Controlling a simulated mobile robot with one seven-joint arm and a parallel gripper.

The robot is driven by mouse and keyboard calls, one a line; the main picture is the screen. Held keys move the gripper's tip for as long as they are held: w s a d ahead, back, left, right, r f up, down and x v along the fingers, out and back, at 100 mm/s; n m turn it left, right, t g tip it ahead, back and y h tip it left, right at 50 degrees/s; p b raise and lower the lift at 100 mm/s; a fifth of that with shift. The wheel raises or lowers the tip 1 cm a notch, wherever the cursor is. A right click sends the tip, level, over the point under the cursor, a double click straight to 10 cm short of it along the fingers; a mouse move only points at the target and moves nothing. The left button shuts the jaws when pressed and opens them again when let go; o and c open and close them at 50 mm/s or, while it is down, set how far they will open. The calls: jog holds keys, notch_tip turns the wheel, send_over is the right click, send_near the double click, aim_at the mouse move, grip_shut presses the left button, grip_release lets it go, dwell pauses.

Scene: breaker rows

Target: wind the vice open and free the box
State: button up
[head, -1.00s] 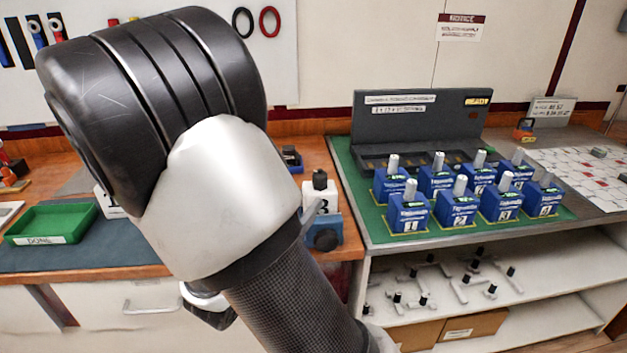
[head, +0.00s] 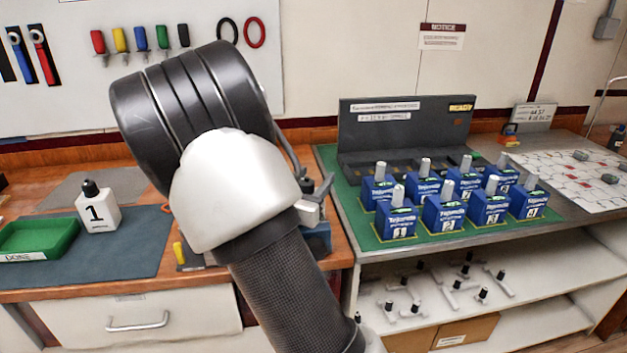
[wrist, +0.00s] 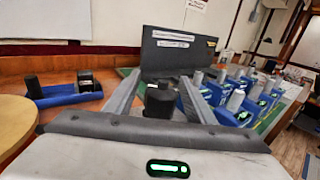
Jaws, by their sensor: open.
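The blue vice (head: 318,240) stands at the right end of the wooden bench, mostly hidden behind my arm. The box marked 3, seen at the vice earlier, is hidden in the head view now.
Several blue breaker boxes (head: 440,210) stand on the green mat at right. A blue-and-black object (wrist: 65,95) lies left of my gripper.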

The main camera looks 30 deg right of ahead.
grip_shut()
jog(key=shift+s, duration=0.25)
dwell(0.7)
grip_release()
jog(key=shift+a, duration=0.1)
